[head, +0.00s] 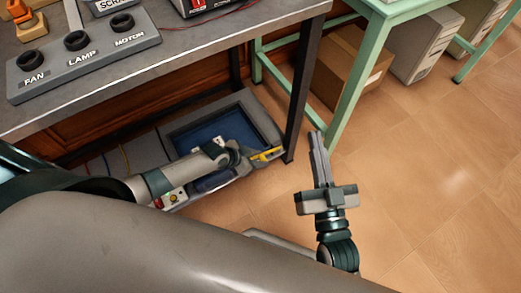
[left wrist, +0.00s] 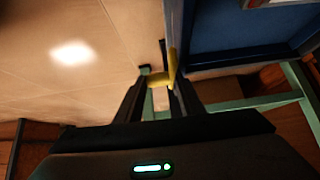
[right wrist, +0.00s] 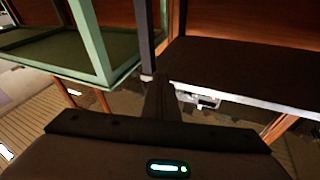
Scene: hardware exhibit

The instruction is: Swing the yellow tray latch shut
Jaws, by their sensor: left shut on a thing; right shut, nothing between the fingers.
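The yellow latch (head: 267,154) sits at the front right corner of a grey tray (head: 263,122) with a blue inside, low under the workbench. In the left wrist view the latch (left wrist: 172,62) stands at the edge of the blue tray (left wrist: 215,57), and its yellow bar reaches between my fingers. My left gripper (head: 258,153) is shut on the latch; the fingertips are small in the head view, and the arm hides part of the tray. My right gripper (head: 317,146) is shut and empty, pointing up over the floor to the right of the tray.
The grey workbench top (head: 190,45) overhangs the tray and carries a FAN, LAMP and MOTOR knob panel (head: 90,50). A dark bench leg (head: 300,95) stands close beside the latch. A green table (head: 352,85) and cardboard box (head: 350,68) are behind.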

